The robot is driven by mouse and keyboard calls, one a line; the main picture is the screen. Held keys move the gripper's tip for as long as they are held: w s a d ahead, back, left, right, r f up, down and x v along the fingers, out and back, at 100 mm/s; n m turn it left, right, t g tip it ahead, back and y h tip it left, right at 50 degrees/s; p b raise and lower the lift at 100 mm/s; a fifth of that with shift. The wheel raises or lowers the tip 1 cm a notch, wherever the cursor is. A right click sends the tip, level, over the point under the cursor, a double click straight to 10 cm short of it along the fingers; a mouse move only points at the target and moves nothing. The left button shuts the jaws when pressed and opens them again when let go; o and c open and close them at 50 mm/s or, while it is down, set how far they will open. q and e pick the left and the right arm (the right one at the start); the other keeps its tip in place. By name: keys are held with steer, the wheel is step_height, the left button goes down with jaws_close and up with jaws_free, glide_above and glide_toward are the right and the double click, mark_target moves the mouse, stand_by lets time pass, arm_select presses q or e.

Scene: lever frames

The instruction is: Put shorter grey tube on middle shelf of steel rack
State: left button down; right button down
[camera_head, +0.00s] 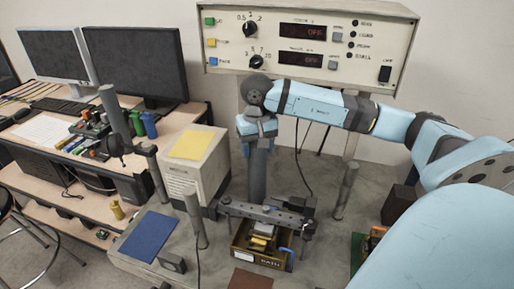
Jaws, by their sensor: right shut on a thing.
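My right gripper (257,132) points down near the middle of the view, at the end of my blue arm, which comes in from the right. It is shut on an upright grey tube (257,175), whose lower end comes down behind a dark metal bar. I cannot tell whether this tube touches the bench. Other upright grey posts stand at the left (195,218) and right (346,190) of the bar. I cannot tell which tube is the shorter one. I cannot make out a steel rack with a middle shelf. My left gripper is not in view.
A dark perforated metal bar (270,213) crosses above a small labelled box (258,255) with parts in it. A beige box with a yellow sheet (190,146) stands left. A control panel (305,42) hangs behind. A blue mat (150,236) lies front left.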

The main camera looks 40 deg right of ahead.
steer(key=shift+f, duration=0.25)
steer(key=shift+c, duration=1.7)
jaws_free()
steer(key=shift+r, duration=0.15)
